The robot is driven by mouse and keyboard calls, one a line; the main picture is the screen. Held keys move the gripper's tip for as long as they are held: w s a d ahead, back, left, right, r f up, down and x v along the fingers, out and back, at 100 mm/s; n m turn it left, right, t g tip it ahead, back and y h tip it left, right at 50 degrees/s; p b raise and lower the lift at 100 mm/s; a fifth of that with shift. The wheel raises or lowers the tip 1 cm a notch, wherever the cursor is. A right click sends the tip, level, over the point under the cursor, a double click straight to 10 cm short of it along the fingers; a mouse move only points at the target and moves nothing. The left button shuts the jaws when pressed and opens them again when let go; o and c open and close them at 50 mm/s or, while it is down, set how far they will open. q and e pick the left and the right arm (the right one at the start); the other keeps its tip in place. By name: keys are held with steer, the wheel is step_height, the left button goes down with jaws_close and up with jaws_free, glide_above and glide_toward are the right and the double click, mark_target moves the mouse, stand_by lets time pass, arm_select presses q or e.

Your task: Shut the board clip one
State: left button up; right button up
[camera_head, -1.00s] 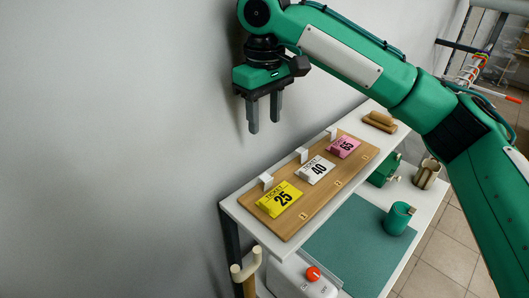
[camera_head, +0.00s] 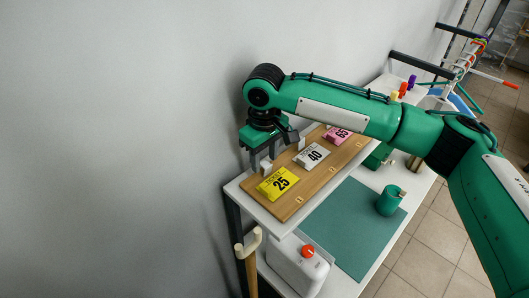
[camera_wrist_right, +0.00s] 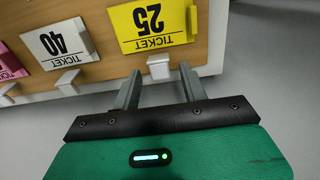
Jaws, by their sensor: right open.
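The wooden board (camera_head: 318,176) lies on the white shelf top with three tickets on it. The yellow 25 ticket (camera_head: 278,183) is nearest, and a white clip (camera_head: 266,167) stands upright at its wall-side edge. That clip also shows in the right wrist view (camera_wrist_right: 158,66). My right gripper (camera_head: 263,157) is open and empty above the clip. In the right wrist view its fingertips (camera_wrist_right: 160,78) lie either side of the clip, seemingly not touching it. The white 40 ticket (camera_head: 312,155) and pink ticket (camera_head: 338,135) lie farther back. My left gripper is not in view.
The wall (camera_head: 110,130) runs close along the board's left side. A green mat (camera_head: 350,228) with a green mug (camera_head: 390,200) lies on the lower surface. A white box with a red knob (camera_head: 308,251) stands at the front. My right forearm covers the board's far end.

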mark_target(268, 171)
steer(key=shift+w+f, duration=0.1)
steer(key=shift+w, duration=0.05)
jaws_close()
steer(key=shift+s, duration=0.2)
steer(key=t+y+b, duration=0.1)
steer(key=s+d+t+y+b, duration=0.1)
steer(key=shift+s+d+f+t+y+b, duration=0.1)
steer(key=shift+d+f+t+y+b, duration=0.1)
steer(key=shift+t+y+b, duration=0.1)
steer(key=s+d+f+t+y+b, duration=0.1)
steer(key=t+y+b, duration=0.1)
steer(key=b, duration=0.3)
steer(key=s+d+f+t+y+b, duration=0.1)
steer(key=t+y+b, duration=0.2)
steer(key=b, duration=0.1)
steer(key=f+t+y+b, duration=0.1)
steer(key=t+y+b, duration=0.1)
steer(key=b, duration=0.3)
steer(key=shift+s+d+t+y+b, duration=0.35)
steer(key=shift+s+d+t+y, duration=0.05)
steer(key=shift+s+d+f+t+y+b, duration=0.1)
steer(key=shift+t+y+b, duration=0.4)
steer(key=shift+b, duration=0.55)
